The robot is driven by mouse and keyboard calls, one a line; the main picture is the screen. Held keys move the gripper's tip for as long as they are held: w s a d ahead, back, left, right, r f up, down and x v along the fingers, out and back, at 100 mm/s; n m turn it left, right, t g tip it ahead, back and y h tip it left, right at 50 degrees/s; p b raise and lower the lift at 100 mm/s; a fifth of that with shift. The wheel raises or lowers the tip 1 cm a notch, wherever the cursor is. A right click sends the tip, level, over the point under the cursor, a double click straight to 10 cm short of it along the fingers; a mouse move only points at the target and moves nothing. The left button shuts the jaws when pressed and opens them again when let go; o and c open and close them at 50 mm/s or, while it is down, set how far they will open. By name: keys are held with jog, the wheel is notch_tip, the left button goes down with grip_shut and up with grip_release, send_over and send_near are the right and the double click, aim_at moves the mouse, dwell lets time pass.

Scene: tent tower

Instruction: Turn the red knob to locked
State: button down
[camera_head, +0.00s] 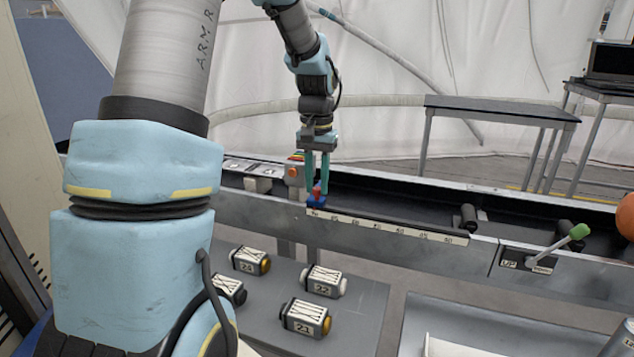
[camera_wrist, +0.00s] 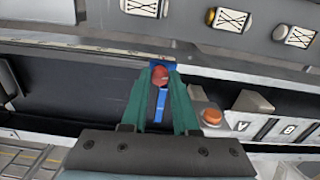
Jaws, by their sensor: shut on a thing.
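The red knob (camera_head: 317,191) sits on a blue piece (camera_head: 316,203) at the left end of the numbered scale on the conveyor-like rail. In the wrist view, the red knob (camera_wrist: 160,74) shows between my fingertips, with blue parts (camera_wrist: 159,105) below it. My gripper (camera_head: 318,186) points down, its green fingers shut on the red knob. In the wrist view, the fingers of my gripper (camera_wrist: 160,80) flank the knob on both sides. The fingers hide part of the knob, and I cannot read any locked mark.
An orange button (camera_head: 293,172) on a grey box stands just left of my gripper. The scale strip (camera_head: 385,226) runs right toward a green-handled lever (camera_head: 579,232). Several numbered canisters (camera_head: 306,317) lie on a grey table in front. A dark table (camera_head: 500,108) stands behind.

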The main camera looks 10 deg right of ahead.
aim_at(317, 188)
jog(key=shift+r+m+p, duration=0.15)
jog(key=shift+m+p, duration=0.3)
jog(key=shift+m, duration=0.15)
jog(key=shift+m+p, duration=0.3)
jog(key=shift+m, duration=0.6)
jog(key=c, duration=0.7)
grip_release()
notch_tip(317, 188, up, 10)
jog(key=shift+r+b, duration=0.25)
jog(key=shift+b, duration=0.35)
